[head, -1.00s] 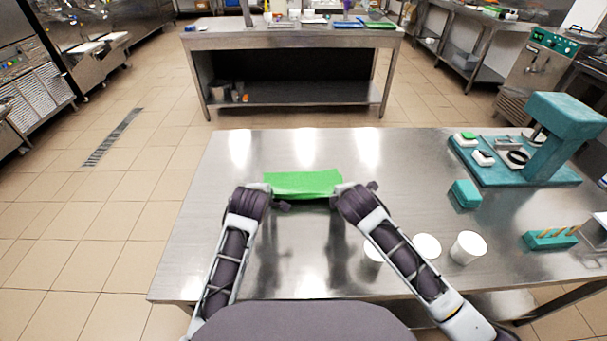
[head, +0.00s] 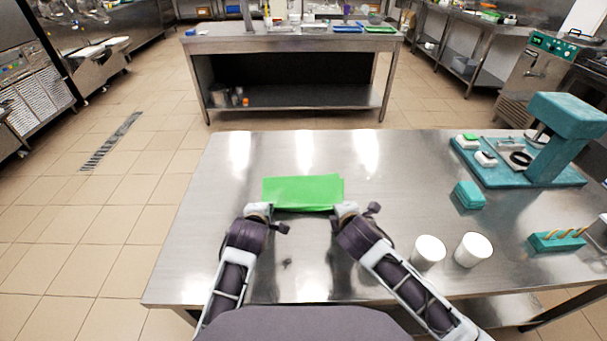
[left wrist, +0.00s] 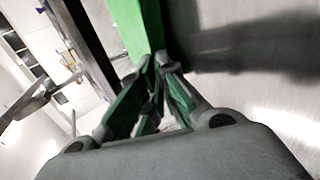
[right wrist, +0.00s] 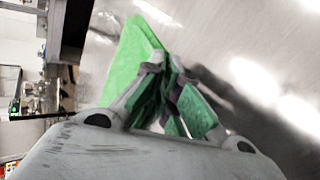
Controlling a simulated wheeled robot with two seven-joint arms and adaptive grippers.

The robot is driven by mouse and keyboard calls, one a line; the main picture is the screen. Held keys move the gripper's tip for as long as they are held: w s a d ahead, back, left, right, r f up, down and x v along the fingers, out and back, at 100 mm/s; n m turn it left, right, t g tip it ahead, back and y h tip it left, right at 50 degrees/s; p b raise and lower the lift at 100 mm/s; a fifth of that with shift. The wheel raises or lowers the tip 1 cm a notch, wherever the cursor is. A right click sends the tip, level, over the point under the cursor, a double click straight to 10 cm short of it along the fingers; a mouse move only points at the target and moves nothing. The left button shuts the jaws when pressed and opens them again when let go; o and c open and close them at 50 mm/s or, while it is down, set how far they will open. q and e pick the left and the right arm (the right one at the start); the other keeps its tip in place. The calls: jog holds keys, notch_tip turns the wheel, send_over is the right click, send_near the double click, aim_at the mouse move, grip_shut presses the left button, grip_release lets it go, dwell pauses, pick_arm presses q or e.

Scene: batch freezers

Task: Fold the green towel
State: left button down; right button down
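The green towel (head: 302,192) shows as a flat, layered rectangle at the middle of the steel table, with its edges slightly offset. My left gripper (head: 264,208) is at its near left corner, and my right gripper (head: 341,208) is at its near right corner. In the left wrist view, the left fingertips (left wrist: 156,66) are closed together on the towel's edge (left wrist: 142,25). In the right wrist view, the right fingertips (right wrist: 164,66) are closed on the towel's corner (right wrist: 130,58). The cloth between the fingertips is mostly hidden.
Two white cups (head: 428,252) (head: 473,249) stand right of my right arm. A teal box (head: 468,195), a teal machine (head: 565,140) and a teal rack (head: 556,240) are farther right. The table (head: 230,165) is clear left of and beyond the towel.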

pick_arm(q)
jog(key=c, duration=1.4)
grip_release()
pick_arm(e)
jog(key=c, duration=1.4)
grip_release()
pick_arm(q)
jog(key=shift+o, duration=0.2)
pick_arm(e)
jog(key=shift+o, duration=0.2)
